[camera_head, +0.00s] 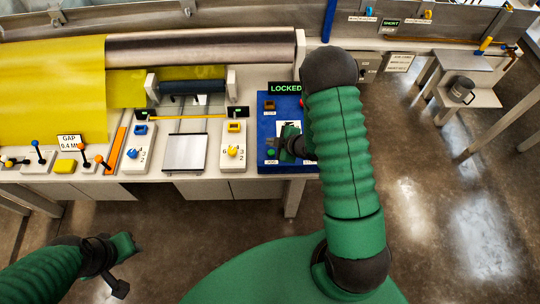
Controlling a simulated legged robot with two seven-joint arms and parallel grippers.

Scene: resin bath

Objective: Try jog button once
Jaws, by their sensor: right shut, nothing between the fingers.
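A blue control panel (265,128) stands on the bench under a green LOCKED display (285,88). A small green button (271,153) sits at its lower left, with a small label below that is too small to read surely. My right gripper (286,147) is shut and empty, over the lower middle of the panel just right of the green button. I cannot tell whether it touches the panel. My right forearm hides the panel's right side. My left gripper (127,262) is low at the left, away from the bench; its finger opening is unclear.
Left of the panel are a yellow knob plate (234,152), a metal plate (186,152) and several levers. A steel roller (200,48) and yellow sheet (50,80) lie behind. A jug (461,90) stands on a right-hand shelf.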

